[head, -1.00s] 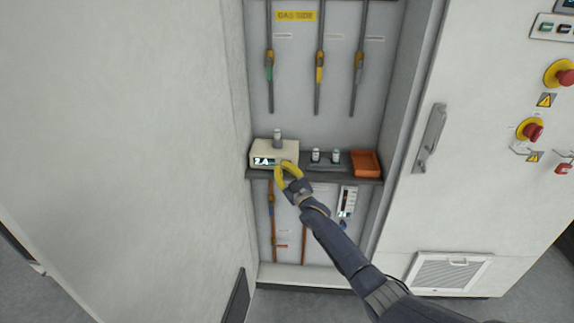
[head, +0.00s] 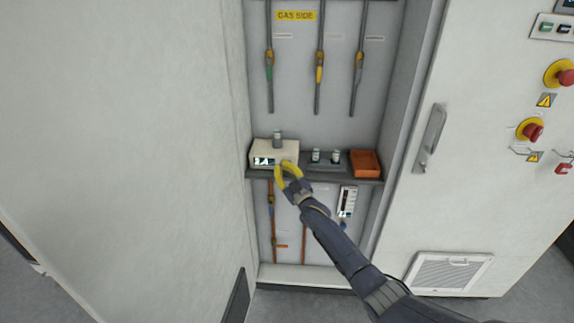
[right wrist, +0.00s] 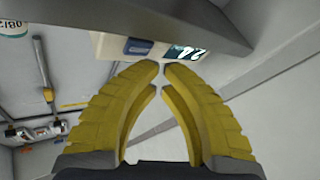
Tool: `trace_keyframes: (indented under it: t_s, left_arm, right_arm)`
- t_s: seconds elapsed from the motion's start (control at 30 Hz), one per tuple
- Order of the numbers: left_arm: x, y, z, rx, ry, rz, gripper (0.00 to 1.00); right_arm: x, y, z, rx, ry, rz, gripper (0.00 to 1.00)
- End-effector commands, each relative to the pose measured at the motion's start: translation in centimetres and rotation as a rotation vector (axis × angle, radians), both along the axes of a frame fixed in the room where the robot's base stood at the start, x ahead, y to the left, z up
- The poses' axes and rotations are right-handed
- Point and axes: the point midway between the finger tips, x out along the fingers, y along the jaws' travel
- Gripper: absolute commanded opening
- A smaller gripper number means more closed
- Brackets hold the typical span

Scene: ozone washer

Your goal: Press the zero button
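A cream-white balance (head: 288,149) stands at the left end of a dark shelf, with a lit display (head: 264,161) on its front. A small blue button (right wrist: 138,47) shows beside the display in the right wrist view. I take it for the zero button; its lettering is not readable. My right gripper (head: 279,167) is in front of the balance's lower right front. In the right wrist view its yellow fingertips (right wrist: 162,68) nearly meet, with nothing between them, just short of the balance front. I cannot tell whether they touch it. My left gripper is out of view.
A small vial (head: 277,137) stands on the balance. Two more vials stand in a rack (head: 325,166) to its right, then an orange tray (head: 365,163). Pipes with valves hang above and below the shelf (head: 350,178). Cabinet walls close in both sides.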

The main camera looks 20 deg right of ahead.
Motion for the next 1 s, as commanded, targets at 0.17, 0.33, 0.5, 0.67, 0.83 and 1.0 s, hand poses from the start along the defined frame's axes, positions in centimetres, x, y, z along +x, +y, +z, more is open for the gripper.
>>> trace_keyframes:
  t_s: [0.17,0.33,0.5,0.67,0.83,1.0]
  left_arm:
    - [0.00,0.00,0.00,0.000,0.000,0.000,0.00]
    - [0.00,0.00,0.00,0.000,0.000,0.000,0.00]
    - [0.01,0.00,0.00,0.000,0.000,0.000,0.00]
    - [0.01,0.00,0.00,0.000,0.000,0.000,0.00]
    - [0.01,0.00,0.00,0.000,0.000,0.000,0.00]
    - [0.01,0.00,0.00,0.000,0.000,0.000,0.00]
  right_arm:
    - [0.00,0.01,-0.01,0.000,0.000,0.000,0.00]
    - [0.00,0.01,0.00,0.000,0.000,0.000,0.00]
    - [0.11,-0.03,0.02,0.000,0.000,0.000,0.00]
    - [0.49,-0.19,0.04,0.000,0.000,0.000,0.00]
    - [0.80,-0.32,-0.02,0.000,0.001,0.000,0.00]
    - [0.79,-0.31,-0.01,0.000,0.000,0.000,0.00]
